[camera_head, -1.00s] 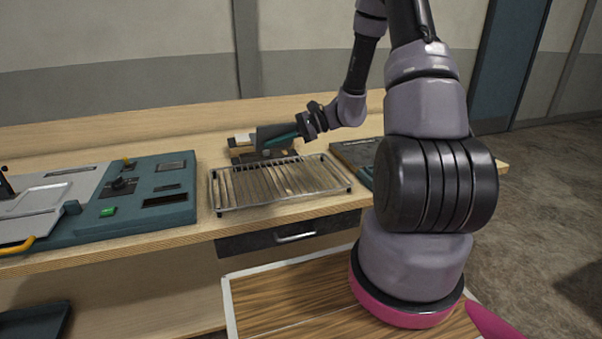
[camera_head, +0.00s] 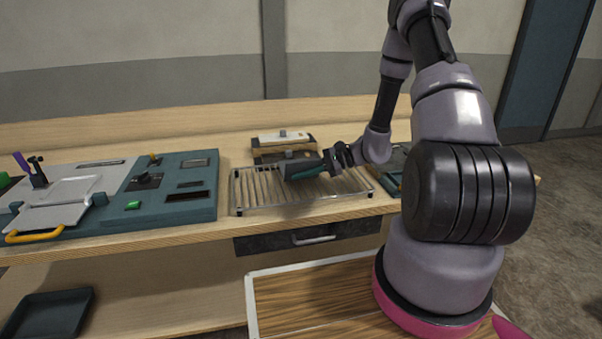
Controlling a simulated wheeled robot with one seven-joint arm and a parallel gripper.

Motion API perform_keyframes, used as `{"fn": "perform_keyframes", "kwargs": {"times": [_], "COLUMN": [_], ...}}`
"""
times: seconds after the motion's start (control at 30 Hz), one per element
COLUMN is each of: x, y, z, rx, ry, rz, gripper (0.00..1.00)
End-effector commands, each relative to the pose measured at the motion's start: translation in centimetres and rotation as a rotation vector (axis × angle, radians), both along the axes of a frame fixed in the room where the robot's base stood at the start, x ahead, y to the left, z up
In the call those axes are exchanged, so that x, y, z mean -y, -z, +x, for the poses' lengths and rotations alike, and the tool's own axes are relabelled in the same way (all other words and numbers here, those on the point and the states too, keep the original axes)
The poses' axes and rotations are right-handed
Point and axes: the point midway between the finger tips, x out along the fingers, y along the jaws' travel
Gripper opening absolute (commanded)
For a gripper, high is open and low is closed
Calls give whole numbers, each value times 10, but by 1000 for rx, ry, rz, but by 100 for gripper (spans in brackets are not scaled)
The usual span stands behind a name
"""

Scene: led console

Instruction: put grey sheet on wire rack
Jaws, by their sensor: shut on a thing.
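The wire rack (camera_head: 247,197) stands on the wooden bench, in front of a dark block with a white top. My gripper (camera_head: 286,171) reaches in from the right, low over the middle of the rack. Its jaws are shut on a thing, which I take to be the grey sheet. The sheet is hardly distinguishable: the dark gripper body hides most of it, and a dark patch lies over the rack bars below. I cannot tell whether the sheet touches the bars.
A teal and grey console (camera_head: 172,205) with knobs, a green button and a yellow handle stands left of the rack. The white-topped block (camera_head: 283,137) is close behind it. A dark panel lies to the right, partly behind my arm. A drawer (camera_head: 312,237) is under the bench edge.

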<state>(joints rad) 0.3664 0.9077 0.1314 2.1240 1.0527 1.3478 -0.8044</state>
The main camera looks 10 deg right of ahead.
Motion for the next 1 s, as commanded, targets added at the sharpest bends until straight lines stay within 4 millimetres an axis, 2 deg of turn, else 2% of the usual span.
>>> {"fn": "perform_keyframes", "kwargs": {"times": [0.17, 0.27, 0.3, 0.67, 0.83, 1.0], "x": [0, 0, 0, 1, 25, 61], "y": [2, 2, 2, -2, -10, -22], "z": [0, 0, 0, 0, -4, -12], "rx": [-1, 0, 0, 0, 2, 1], "ry": [0, 0, 0, 1, 4, 4], "rz": [1, 0, 0, 0, 0, -2], "gripper": [0, 36, 40, 40, 40, 40]}}
